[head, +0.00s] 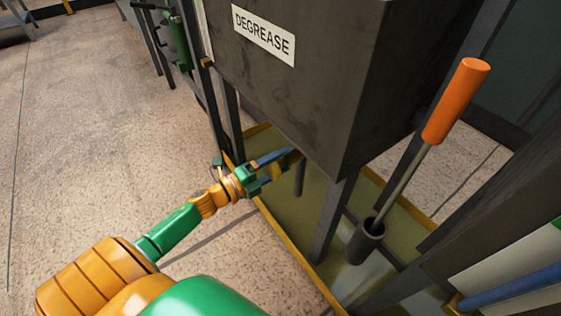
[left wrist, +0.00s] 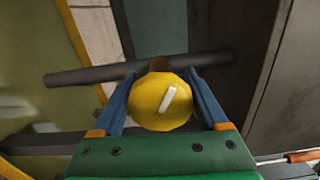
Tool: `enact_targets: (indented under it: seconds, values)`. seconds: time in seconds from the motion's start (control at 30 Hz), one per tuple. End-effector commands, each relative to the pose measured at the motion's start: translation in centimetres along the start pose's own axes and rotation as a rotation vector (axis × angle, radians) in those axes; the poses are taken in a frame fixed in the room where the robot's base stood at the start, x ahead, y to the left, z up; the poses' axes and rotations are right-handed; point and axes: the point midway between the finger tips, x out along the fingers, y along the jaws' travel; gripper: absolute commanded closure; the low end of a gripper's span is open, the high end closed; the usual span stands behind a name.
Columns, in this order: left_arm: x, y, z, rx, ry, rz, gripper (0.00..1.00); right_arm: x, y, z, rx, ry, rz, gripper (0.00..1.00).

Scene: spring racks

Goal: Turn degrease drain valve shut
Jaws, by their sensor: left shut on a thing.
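The degrease tank (head: 300,75) is a dark box with a white DEGREASE label on its front. My left gripper (head: 288,155) reaches under the tank's lower edge from the left. In the left wrist view the drain valve's round yellow knob (left wrist: 150,112) sits between the two blue fingers of my left gripper (left wrist: 160,75), which is shut on it. A short white mark on the knob slants up to the right. A dark pipe (left wrist: 80,76) runs crosswise behind the knob. The head view mostly hides the valve behind the fingers. My right gripper is not in view.
An orange-handled tool (head: 456,100) stands in a dark cup (head: 366,242) right of the tank. Dark legs (head: 330,220) hold the tank above a yellow-edged tray (head: 290,245). The floor to the left is clear.

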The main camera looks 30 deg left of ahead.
Motion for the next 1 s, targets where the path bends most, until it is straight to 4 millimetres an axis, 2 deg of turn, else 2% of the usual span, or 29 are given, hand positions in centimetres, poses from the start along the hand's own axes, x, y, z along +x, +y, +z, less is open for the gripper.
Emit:
enact_targets:
  seconds: [0.23,1.0]
  values:
    - [0.0,0.1,-0.1,0.231,0.002,0.001,0.79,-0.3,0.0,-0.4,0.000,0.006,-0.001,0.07]
    - [0.0,0.1,-0.2,0.907,0.003,0.000,0.79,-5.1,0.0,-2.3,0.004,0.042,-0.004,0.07]
